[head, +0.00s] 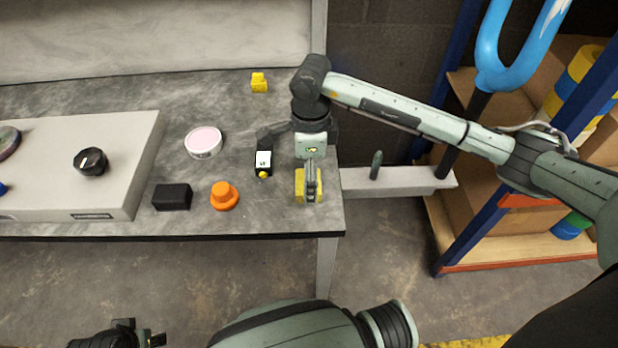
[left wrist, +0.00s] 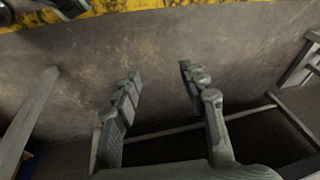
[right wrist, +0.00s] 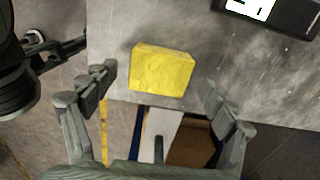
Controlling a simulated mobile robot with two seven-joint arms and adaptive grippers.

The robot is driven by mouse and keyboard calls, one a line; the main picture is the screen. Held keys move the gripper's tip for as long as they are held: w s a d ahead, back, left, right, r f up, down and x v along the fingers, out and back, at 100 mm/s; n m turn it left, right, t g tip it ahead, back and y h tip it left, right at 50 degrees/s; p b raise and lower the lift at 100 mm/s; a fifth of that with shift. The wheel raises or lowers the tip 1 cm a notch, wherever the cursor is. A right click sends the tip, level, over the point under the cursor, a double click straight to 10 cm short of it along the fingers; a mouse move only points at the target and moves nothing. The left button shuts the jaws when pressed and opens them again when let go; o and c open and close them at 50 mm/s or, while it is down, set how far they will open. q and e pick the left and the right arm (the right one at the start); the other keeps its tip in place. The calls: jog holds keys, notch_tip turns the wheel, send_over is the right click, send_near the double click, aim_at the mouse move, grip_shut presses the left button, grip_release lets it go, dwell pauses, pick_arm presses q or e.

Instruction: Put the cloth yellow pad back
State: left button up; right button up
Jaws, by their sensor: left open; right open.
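The yellow pad (head: 299,186) lies on the grey table near its right front corner. It also shows in the right wrist view (right wrist: 161,70), between and just beyond the fingertips. My right gripper (head: 310,190) is over the pad, its fingers apart on either side, and in the right wrist view (right wrist: 160,90) nothing is held. In the head view the gripper hides part of the pad. My left gripper (left wrist: 160,80) is open and empty above the bare floor, away from the table. Another small yellow object (head: 259,82) sits at the back of the table.
A black device with a white label (head: 263,162) stands just left of the pad. An orange knob-shaped piece (head: 224,196), a black block (head: 172,197) and a round pink-topped tin (head: 203,142) are further left. A grey panel (head: 120,150) fills the left. A shelf rack (head: 470,190) stands right.

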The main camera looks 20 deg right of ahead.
notch_tip(320, 180, up, 11)
jog(key=shift+f, duration=0.15)
jog(key=shift+s, duration=0.15)
dwell(0.5)
